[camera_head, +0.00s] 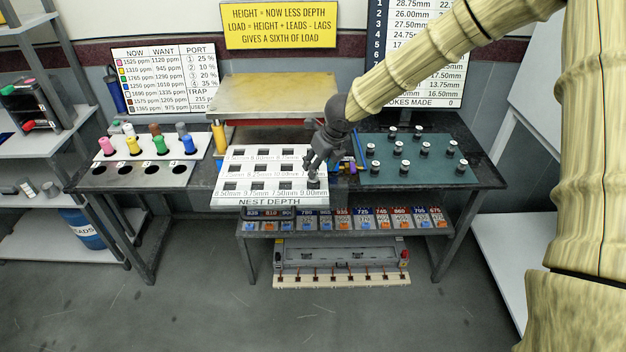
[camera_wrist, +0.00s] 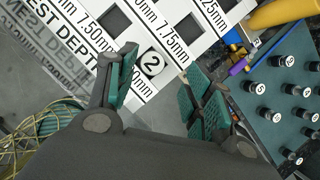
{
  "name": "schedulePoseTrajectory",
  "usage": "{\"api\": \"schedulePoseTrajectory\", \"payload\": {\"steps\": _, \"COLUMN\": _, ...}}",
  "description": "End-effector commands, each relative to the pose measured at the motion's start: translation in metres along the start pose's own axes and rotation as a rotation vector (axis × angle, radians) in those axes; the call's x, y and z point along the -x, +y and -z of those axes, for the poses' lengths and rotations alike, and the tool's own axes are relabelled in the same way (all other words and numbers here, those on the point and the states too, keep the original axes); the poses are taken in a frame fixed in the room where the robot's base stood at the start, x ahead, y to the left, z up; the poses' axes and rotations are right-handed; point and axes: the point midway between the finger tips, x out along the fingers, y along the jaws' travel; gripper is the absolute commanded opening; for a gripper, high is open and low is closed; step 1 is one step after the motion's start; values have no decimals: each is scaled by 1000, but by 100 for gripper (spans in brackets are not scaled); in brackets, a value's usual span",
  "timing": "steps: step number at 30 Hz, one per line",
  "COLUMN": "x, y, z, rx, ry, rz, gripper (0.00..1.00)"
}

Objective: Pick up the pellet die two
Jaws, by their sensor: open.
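The pellet die marked 2 (camera_wrist: 151,64) shows its white numbered top with a dark edge in the wrist view. It is at the right end of the front row of the white nest depth board (camera_wrist: 143,88), by a 9.00mm label. My gripper (camera_head: 316,168) is above that corner in the head view, hiding part of the die (camera_head: 313,183). In the wrist view my two green-padded fingers are spread apart, with the die seen between their tips. The gripper is empty. The gap between fingertips and die is hard to judge.
Several numbered dies stand on the green mat (camera_head: 402,171) to the right. Blue and purple tools (camera_wrist: 240,62) and a yellow cylinder (camera_wrist: 283,12) lie between board and mat. Coloured bottles stand in a rack (camera_head: 147,147) at left. A bin shelf (camera_head: 345,234) is below.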

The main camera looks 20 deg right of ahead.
Motion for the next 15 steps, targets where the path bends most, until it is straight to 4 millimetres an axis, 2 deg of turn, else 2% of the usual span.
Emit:
{"api": "schedulePoseTrajectory", "payload": {"steps": 5, "x": -7, "y": 2, "z": 0, "rx": 2, "ry": 1, "rz": 0, "gripper": 51}}
{"api": "schedulePoseTrajectory", "payload": {"steps": 15, "x": -42, "y": 10, "z": 0, "rx": 5, "ry": 2, "rz": 0, "gripper": 51}}
